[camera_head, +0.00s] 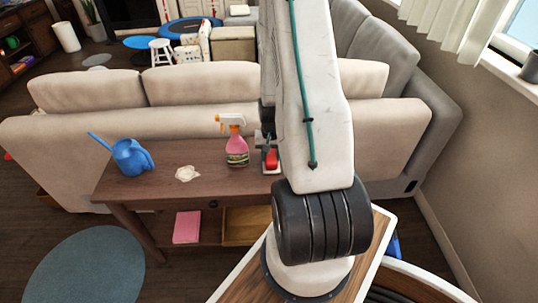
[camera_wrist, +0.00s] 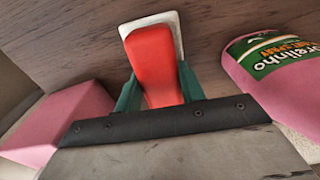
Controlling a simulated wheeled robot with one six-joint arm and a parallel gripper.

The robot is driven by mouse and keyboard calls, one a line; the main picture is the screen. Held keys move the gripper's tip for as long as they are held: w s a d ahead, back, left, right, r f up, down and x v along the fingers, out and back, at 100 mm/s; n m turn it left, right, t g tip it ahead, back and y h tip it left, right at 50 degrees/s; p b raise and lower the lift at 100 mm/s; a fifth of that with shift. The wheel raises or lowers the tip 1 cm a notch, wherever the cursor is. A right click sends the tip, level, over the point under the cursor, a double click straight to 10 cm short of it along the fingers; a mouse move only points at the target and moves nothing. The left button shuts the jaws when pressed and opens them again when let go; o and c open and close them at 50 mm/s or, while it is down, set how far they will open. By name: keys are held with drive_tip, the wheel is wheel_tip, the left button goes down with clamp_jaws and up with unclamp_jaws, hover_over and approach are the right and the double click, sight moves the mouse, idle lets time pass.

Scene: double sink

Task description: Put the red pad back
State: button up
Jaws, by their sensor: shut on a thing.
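The red pad (camera_wrist: 152,60) is a red block with rounded edges, between the two green fingers of my gripper (camera_wrist: 158,85) in the wrist view. My gripper is shut on it. A white plate (camera_wrist: 178,35) shows behind the pad's far end; I cannot tell whether it is part of the pad or a separate piece. In the head view the red pad (camera_head: 271,160) is at the right end of the brown table (camera_head: 150,172), low over or touching its top. My arm hides the area to its right.
A pink spray bottle (camera_head: 237,150) stands close to the left of my gripper. A blue watering can (camera_head: 131,157) and a crumpled pale cloth (camera_head: 187,173) are farther left. A pink block (camera_head: 187,227) lies on the lower shelf. A beige sofa (camera_head: 170,120) stands behind the table.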

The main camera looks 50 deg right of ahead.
sight(271, 154)
drive_tip(key=shift+f, duration=0.1)
drive_tip(key=o, duration=1.3)
wheel_tip(271, 154, up, 12)
drive_tip(key=a+r+n, duration=0.5)
drive_tip(key=a+r, duration=1.3)
drive_tip(key=s+a+r+n, duration=0.1)
drive_tip(key=s+a+r, duration=0.2)
drive_tip(key=s+a, duration=0.1)
drive_tip(key=s+a+r+n, duration=0.2)
drive_tip(key=s+a+r, duration=0.1)
drive_tip(key=s+a, duration=0.1)
drive_tip(key=s+a+r+n+t, duration=0.1)
drive_tip(key=s+a+r+n, duration=0.1)
drive_tip(key=s+a, duration=0.3)
drive_tip(key=shift+a+r, duration=0.1)
drive_tip(key=shift+r, duration=0.65)
